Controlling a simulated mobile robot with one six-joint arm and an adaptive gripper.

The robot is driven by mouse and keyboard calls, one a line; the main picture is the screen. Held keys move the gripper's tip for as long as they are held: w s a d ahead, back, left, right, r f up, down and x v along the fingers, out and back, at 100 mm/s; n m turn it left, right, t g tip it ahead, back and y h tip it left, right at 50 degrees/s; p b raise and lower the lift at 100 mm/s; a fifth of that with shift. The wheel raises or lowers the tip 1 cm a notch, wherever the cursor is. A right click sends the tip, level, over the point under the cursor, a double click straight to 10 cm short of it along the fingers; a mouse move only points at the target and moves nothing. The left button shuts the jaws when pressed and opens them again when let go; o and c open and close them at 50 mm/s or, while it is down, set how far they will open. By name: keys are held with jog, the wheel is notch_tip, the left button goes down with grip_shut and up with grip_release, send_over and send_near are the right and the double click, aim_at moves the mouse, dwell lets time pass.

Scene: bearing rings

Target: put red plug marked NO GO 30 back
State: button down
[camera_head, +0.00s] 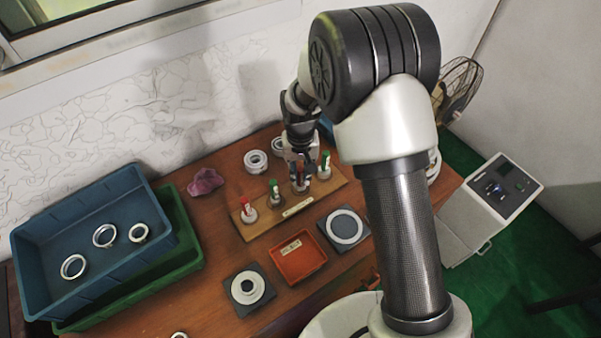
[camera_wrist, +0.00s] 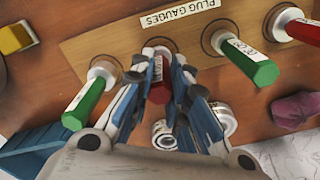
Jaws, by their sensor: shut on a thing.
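My gripper (camera_head: 300,176) is shut on a red plug (camera_wrist: 159,92) over the wooden plug gauge board (camera_head: 318,202). The held plug also shows below my fingers in the head view (camera_head: 300,188). It stands about upright at the third place from the left there. My wrist view shows my fingertips (camera_wrist: 160,75) on both sides of its red handle. Its lower end is at a round place in the board; I cannot tell whether it is fully seated. Its marking is not readable. Another red plug (camera_head: 247,207) stands at the board's left end.
Green plugs stand close on both sides of the held one (camera_head: 274,191) (camera_head: 325,161). An orange tray (camera_head: 300,265) and two dark pads with rings (camera_head: 248,290) (camera_head: 343,228) lie in front. Stacked blue (camera_head: 95,190) and green bins are left. Metal rings (camera_head: 256,162) lie behind the board.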

jog(key=shift+f, duration=0.1)
jog(key=c, duration=2)
grip_release()
jog(key=shift+f, duration=0.1)
jog(key=o, duration=0.5)
jog(key=shift+c, duration=0.2)
notch_tip(320, 180, up, 13)
jog(key=p, duration=0.3)
jog(key=shift+f, duration=0.2)
